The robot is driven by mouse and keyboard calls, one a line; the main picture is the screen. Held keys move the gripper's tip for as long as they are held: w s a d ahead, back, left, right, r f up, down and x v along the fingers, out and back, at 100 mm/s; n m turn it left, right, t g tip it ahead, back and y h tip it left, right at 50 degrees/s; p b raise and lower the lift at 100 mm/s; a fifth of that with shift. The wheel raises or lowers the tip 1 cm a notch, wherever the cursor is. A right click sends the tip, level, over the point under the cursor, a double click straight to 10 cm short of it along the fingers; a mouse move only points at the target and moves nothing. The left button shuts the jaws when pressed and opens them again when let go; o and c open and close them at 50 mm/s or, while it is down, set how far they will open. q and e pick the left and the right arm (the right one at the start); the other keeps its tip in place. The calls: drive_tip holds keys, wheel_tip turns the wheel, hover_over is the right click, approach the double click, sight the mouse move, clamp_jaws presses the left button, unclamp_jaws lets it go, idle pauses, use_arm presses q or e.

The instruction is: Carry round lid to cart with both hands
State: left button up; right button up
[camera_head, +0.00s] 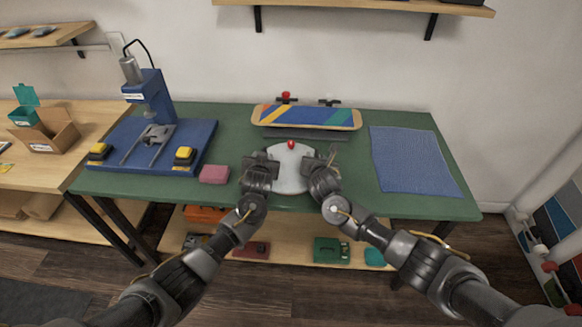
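The round lid (290,178) is pale grey-white with a red knob (291,145) at its far side. It is at the front middle of the green table, between my two grippers. My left gripper (262,165) is at the lid's left edge and my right gripper (322,163) is at its right edge. Both look to be touching or very near the rim. The fingertips are too small and dark to tell whether they are shut on it. Whether the lid rests on the table or is just above it is unclear. I see no clear cart.
A blue press (155,135) and pink block (214,174) are at left, a blue mat (413,160) at right. A rack (560,215) with boards stands at far right.

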use_arm(q)
clamp_jaws()
use_arm(e)
clamp_jaws()
drive_tip(key=shift+d, duration=0.1)
idle(0.9)
use_arm(q)
drive_tip(key=shift+d+r, duration=0.1)
